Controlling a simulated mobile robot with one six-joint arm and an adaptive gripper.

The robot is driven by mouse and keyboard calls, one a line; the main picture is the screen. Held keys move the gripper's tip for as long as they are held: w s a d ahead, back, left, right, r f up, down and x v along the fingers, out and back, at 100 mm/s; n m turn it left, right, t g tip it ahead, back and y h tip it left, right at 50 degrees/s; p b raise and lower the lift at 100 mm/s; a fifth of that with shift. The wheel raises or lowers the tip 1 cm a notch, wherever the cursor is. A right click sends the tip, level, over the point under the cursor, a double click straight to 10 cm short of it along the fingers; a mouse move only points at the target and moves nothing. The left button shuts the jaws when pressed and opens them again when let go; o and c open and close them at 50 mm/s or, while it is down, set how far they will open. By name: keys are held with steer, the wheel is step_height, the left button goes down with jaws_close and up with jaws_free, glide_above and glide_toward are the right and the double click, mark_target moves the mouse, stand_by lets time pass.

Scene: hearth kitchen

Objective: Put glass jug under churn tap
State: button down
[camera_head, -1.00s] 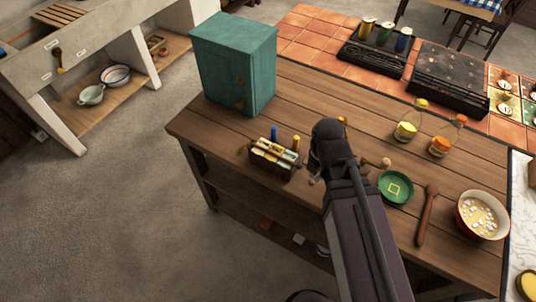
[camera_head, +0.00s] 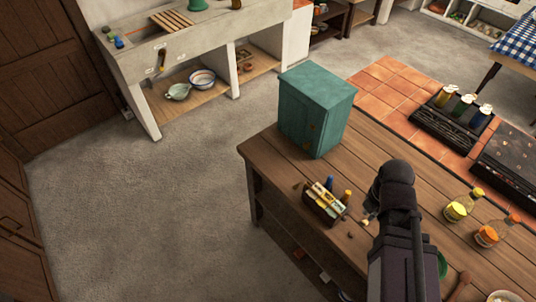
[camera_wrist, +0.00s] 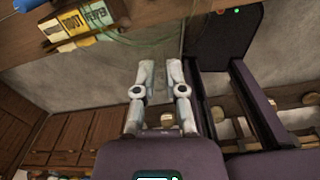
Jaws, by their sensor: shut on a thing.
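My gripper (camera_wrist: 160,70) shows in the wrist view with its two pale fingers shut on a clear, see-through thing. I take this for the glass jug (camera_wrist: 152,42); only faint greenish curved outlines of it show beyond the fingertips. In the head view my own arm hides the gripper and the jug. I cannot make out a churn or its tap in either view.
A teal cabinet (camera_head: 313,112) stands on the wooden worktop (camera_head: 285,160). A box of packets (camera_head: 325,203) sits near its edge, also seen in the wrist view (camera_wrist: 82,27). Bottles (camera_head: 462,207) stand to the right. A stone sink unit (camera_head: 190,45) stands beyond open floor.

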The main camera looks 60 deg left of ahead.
step_height(320, 180, up, 5)
steer(key=p, duration=0.4)
steer(key=shift+r, duration=0.2)
steer(key=shift+s, duration=0.15)
